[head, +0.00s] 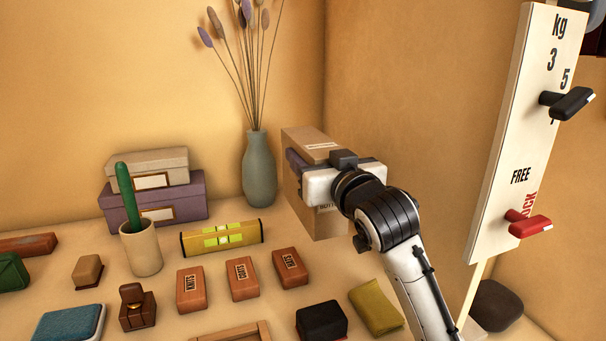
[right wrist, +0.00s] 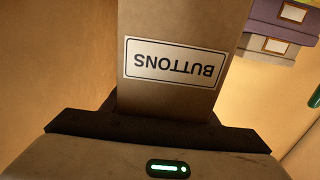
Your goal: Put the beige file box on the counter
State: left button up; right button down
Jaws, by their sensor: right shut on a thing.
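The beige file box (head: 330,222) is upright at the back right of the counter (head: 215,318), right of the vase. My right gripper (head: 318,172) is shut on it, reaching in from the right. In the right wrist view the box (right wrist: 180,98) sits between the dark fingers (right wrist: 165,118), with a white label reading BUTTONS, upside down in that view. My gripper hides part of the box in the head view. I cannot tell whether its base touches the counter. My left gripper is out of view.
A grey-green vase (head: 259,170) stands close left of the box. A smaller beige box (head: 150,165) lies on a purple box (head: 185,204). A yellow level (head: 222,237), red blocks (head: 243,279), a black block (head: 321,320) and a folded olive cloth (head: 376,307) lie in front. A scale board (head: 520,130) stands at right.

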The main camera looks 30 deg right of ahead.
notch_tip(320, 180, down, 7)
jog(key=shift+f+b, duration=0.1)
jog(key=shift+b, duration=0.65)
jog(key=shift+f, duration=0.2)
jog(key=shift+r, duration=0.1)
jog(key=c, duration=1)
grip_release()
jog(key=shift+f, duration=0.45)
jog(key=shift+o, duration=1.4)
